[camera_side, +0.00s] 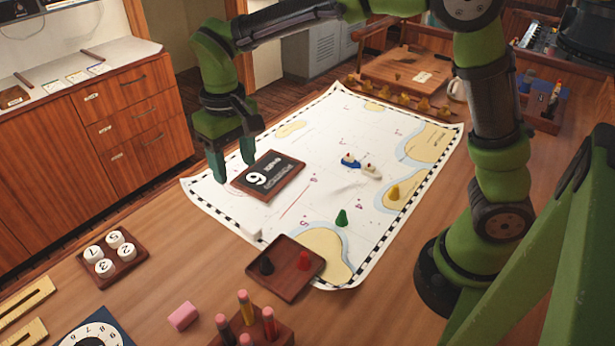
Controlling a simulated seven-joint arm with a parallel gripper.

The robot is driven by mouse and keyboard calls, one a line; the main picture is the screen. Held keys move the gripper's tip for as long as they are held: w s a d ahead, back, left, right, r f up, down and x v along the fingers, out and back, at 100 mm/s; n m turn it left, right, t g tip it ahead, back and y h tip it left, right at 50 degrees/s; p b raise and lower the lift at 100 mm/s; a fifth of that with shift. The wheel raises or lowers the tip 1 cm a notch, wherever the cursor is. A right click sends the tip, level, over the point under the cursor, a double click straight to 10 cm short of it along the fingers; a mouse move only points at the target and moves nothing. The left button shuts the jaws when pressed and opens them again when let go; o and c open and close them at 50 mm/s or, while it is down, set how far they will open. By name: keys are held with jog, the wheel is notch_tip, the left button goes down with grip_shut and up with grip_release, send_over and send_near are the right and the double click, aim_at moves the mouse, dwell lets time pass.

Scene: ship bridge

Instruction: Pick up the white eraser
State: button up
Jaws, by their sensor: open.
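A small white block (250,233), which looks like the white eraser, lies at the near left edge of the sea chart (320,185). It is pale against the white paper, so its outline is hard to make out. My gripper (233,168) is open and empty, fingers pointing down, over the far left part of the chart. It is beyond the white block in the picture, apart from it, and close to the left end of a dark numbered plaque (268,177). A pink eraser (184,315) lies on the bare table in front.
A wooden tray with two pawns (285,268) stands right of the white block. Toy boats (360,166) and green and yellow pawns sit on the chart. Numbered white pieces on a tray (111,254) and a pencil block (253,325) are nearer.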

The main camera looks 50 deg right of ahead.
send_over(250, 226)
jog(key=f, duration=1.1)
jog(key=shift+a+f, duration=0.15)
jog(key=shift+a, duration=0.15)
jog(key=shift+d+f, duration=0.15)
jog(key=shift+f, duration=1.25)
jog(key=shift+d+f, duration=0.15)
jog(key=shift+f, duration=1.2)
grip_shut()
jog(key=shift+r, duration=0.1)
